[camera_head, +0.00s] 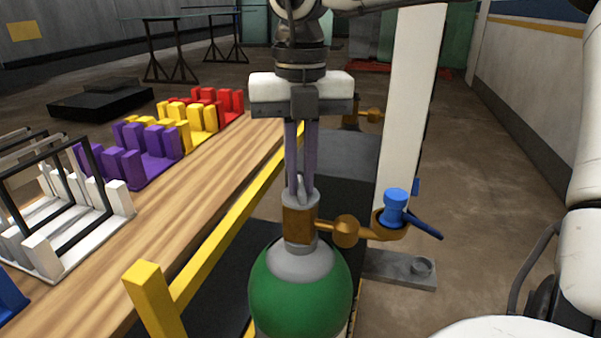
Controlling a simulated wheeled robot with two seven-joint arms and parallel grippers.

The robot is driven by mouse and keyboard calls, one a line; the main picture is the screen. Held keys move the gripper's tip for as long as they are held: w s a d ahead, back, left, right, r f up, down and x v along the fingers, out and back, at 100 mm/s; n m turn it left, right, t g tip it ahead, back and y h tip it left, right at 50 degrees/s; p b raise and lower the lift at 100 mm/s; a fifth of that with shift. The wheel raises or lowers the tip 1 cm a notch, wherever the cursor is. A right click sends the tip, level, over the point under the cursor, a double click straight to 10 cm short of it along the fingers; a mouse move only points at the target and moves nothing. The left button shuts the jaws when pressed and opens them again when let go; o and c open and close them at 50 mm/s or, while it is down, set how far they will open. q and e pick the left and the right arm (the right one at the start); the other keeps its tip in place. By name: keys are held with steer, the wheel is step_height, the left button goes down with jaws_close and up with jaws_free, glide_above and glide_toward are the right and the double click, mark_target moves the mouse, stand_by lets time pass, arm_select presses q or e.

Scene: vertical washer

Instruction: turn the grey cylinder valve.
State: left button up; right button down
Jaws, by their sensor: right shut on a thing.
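The grey cylinder valve (301,192) sits on top of a green gas cylinder (299,292) with a grey shoulder, in the lower middle of the head view. A brown-orange valve body (299,224) is below it. My right gripper (301,188) points straight down from above, its two purple fingers closed in on the valve's top from either side. The fingers hide part of the valve. My left gripper is not in the view.
A blue regulator knob (395,203) with a lever juts out right of the valve. A yellow rail (232,218) and a wooden table (170,205) with coloured racks lie left. A white post (410,105) stands behind on the right. Open floor (490,200) is farther right.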

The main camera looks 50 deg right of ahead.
mark_target(300, 184)
steer(key=shift+n, duration=2)
steer(key=c, duration=1.8)
jaws_free()
steer(key=shift+c, duration=0.2)
steer(key=shift+r, duration=0.1)
step_height(300, 184, up, 10)
steer(key=p, duration=0.1)
steer(key=shift+r, duration=0.15)
